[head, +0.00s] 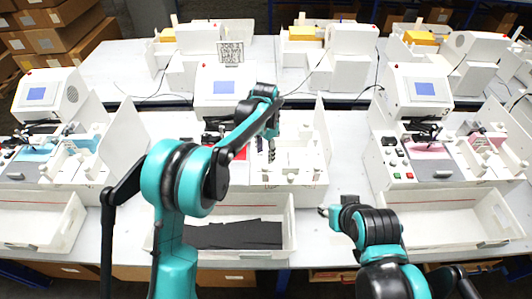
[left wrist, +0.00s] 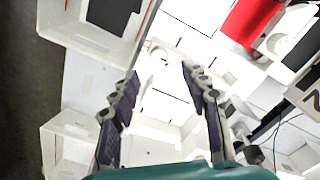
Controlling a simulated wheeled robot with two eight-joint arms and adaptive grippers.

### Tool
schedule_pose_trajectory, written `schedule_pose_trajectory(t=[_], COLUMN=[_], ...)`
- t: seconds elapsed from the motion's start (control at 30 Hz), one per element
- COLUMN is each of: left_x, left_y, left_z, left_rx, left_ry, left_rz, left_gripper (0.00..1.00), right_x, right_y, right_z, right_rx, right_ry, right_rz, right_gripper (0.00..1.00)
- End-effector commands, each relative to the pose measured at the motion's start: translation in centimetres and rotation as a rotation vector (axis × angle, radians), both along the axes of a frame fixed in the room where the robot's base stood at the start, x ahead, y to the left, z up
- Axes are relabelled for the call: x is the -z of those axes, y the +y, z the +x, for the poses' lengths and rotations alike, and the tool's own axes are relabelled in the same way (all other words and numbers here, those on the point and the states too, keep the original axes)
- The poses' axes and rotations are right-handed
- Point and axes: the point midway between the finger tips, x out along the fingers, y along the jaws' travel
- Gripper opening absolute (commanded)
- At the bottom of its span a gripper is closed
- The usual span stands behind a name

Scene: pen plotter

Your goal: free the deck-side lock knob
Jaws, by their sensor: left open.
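My left gripper (head: 266,155) hangs over the right part of the middle white plotter (head: 300,145). In the left wrist view its two fingers (left wrist: 160,75) are spread apart with nothing between them. A small white round knob (left wrist: 158,52) shows just beyond the fingertips, apart from them. White knobs also show on the plotter's front edge in the head view, one of them near the gripper (head: 291,177); I cannot tell which is the deck-side lock knob. My right gripper (head: 325,211) is low at the front right, away from the plotter; its jaw opening is unclear.
A white tray with dark sheets (head: 232,235) stands in front of the middle plotter. A raised white side panel (head: 321,135) stands at its right. A red part (left wrist: 248,20) lies on the deck. Similar plotters stand left and right (head: 425,92). Bare table lies right of the tray.

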Motion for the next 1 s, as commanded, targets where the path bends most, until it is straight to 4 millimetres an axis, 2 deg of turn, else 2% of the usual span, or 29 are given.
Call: schedule_pose_trajectory(t=[0.2, 0.4, 0.53, 0.77, 0.8, 0.93, 0.97, 1.0], left_x=[3.7, 6.2, 7.0, 7.0, 7.0, 7.0, 7.0, 7.0], left_y=[0.0, 0.1, 0.1, 0.1, 0.1, 0.1, 0.1, 0.1], left_z=[0.0, 0.0, 0.0, 0.0, 0.0, 0.0, 0.0, 0.0], left_rx=[-0.002, -0.002, -0.003, -0.003, -0.003, -0.003, -0.003, -0.003], left_ry=[-0.001, -0.001, -0.001, -0.001, -0.001, -0.001, -0.001, -0.001], left_rz=[0.0, 0.0, 0.0, 0.0, 0.0, 0.0, 0.0, 0.0], left_gripper=[0.46, 0.46, 0.46, 0.46, 0.41, 0.06, 0.0, 0.0], right_x=[0.3, 0.3, 0.3, 0.3, 0.3, 0.3, 0.3, 0.3], right_y=[0.0, 0.0, 0.0, 0.0, 0.0, 0.0, 0.0, 0.0], right_z=[0.0, 0.0, 0.0, 0.0, 0.0, 0.0, 0.0, 0.0], right_rx=[0.0, 0.0, 0.0, 0.0, 0.0, 0.0, 0.0, 0.0], right_ry=[0.0, 0.0, 0.0, 0.0, 0.0, 0.0, 0.0, 0.0], right_rz=[0.0, 0.0, 0.0, 0.0, 0.0, 0.0, 0.0, 0.0], right_gripper=[0.4, 0.4, 0.4, 0.4, 0.4, 0.4, 0.4, 0.4])
